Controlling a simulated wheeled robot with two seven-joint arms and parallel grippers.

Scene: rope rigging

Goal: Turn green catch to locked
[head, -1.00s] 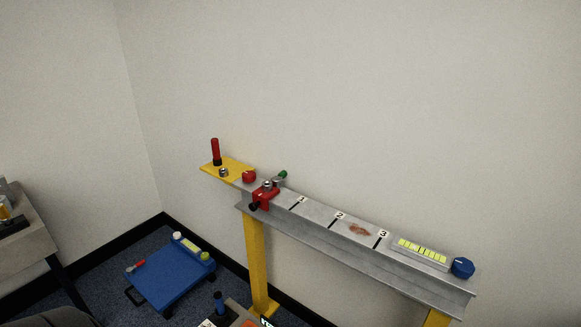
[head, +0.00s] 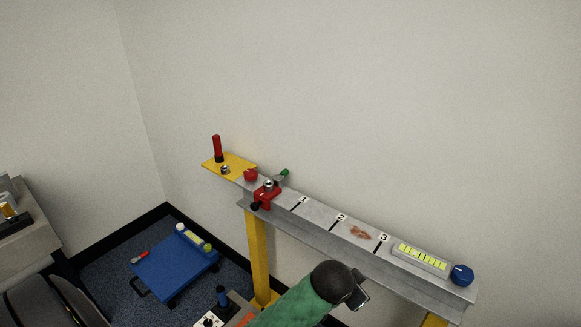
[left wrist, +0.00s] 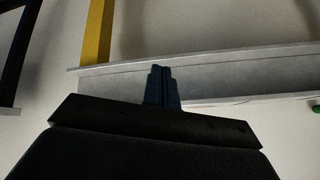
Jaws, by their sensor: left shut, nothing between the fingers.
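The green catch (head: 284,173) is a small green-tipped handle on a grey lever, at the far edge of the grey beam (head: 318,214) behind a red clamp (head: 266,195). Its locked or unlocked position is too small to read. A green piece, likely the catch, shows at the right edge of the left wrist view (left wrist: 316,108). My left gripper (head: 361,291) is in front of the beam, well to the right of the catch and apart from it. In the left wrist view its fingertips (left wrist: 161,68) are together and empty, before the beam's side. My right gripper is out of view.
On the beam are a red knob (head: 250,174), number marks, a rusty patch (head: 360,233), a yellow-green level strip (head: 422,256) and a blue knob (head: 462,274). A red-handled tool (head: 217,147) stands on the yellow end plate (head: 213,166). A blue cart (head: 172,266) is on the floor.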

